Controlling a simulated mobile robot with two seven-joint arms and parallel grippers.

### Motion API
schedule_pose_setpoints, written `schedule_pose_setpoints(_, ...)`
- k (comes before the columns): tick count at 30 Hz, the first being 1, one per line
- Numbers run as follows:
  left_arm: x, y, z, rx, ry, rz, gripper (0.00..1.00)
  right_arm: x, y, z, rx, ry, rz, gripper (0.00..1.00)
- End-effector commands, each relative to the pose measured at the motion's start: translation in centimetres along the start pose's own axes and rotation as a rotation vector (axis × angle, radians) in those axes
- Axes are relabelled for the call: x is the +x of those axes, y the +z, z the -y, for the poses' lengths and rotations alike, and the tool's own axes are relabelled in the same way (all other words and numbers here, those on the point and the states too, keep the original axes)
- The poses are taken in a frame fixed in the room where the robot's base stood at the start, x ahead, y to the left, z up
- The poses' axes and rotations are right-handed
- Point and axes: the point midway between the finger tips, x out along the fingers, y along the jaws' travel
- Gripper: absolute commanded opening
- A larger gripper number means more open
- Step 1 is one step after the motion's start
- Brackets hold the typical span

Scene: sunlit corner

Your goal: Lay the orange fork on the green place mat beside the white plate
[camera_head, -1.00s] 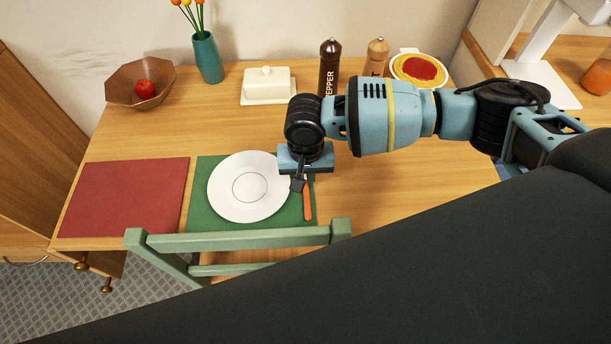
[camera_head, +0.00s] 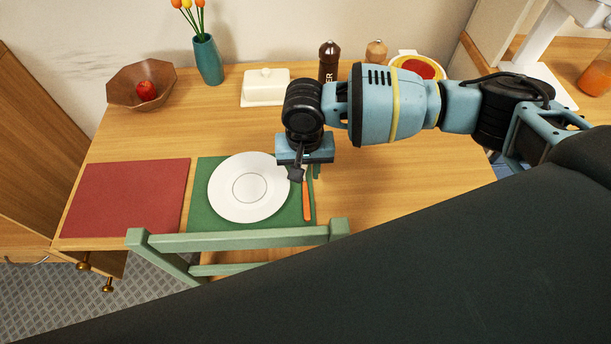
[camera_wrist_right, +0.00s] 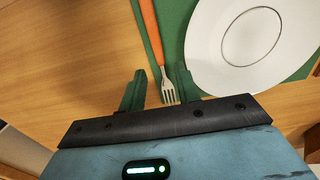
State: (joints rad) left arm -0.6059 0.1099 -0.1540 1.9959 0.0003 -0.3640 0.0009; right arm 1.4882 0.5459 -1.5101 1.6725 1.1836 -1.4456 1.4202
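The orange fork (camera_head: 306,205) lies on the right part of the green place mat (camera_head: 205,218), just right of the white plate (camera_head: 235,205). In the right wrist view the fork's orange handle (camera_wrist_right: 150,22) is over the mat's edge strip and its metal tines (camera_wrist_right: 168,92) point toward my right gripper (camera_wrist_right: 160,88). That gripper's two green fingers are spread, one on each side of the tines, with gaps between. In the head view the right gripper (camera_head: 312,172) is above the mat's far right corner and hides the fork's tines. My left gripper is out of view.
A red mat (camera_head: 125,198) lies to the left. A green chair (camera_head: 240,238) stands at the near edge. Behind are a bowl (camera_head: 125,88) with an apple, a vase (camera_head: 208,60), a butter dish (camera_head: 265,88) and a pepper mill (camera_head: 329,60). Table right of the mat is bare.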

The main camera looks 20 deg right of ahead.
Motion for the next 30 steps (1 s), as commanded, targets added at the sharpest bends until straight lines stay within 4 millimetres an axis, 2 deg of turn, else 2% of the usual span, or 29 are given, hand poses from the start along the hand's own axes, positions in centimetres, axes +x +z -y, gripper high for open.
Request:
schedule_pose_setpoints(1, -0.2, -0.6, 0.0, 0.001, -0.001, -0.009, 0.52, -1.5, -0.1, 0.1, 0.000, -0.003, -0.006, 0.32)
schedule_pose_setpoints(6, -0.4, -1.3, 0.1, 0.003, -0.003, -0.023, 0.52, -4.8, -0.1, 0.1, 0.000, -0.003, -0.005, 0.32)
schedule_pose_setpoints(12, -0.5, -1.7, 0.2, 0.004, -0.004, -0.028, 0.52, -7.4, -0.1, 0.0, 0.000, -0.001, -0.002, 0.32)
schedule_pose_setpoints(18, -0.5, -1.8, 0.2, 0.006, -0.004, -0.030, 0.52, -8.3, 0.0, 0.0, 0.000, 0.000, -0.001, 0.32)
schedule_pose_setpoints(30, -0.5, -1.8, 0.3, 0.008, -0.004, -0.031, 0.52, -8.2, 0.0, 0.0, -0.001, 0.000, 0.000, 0.32)
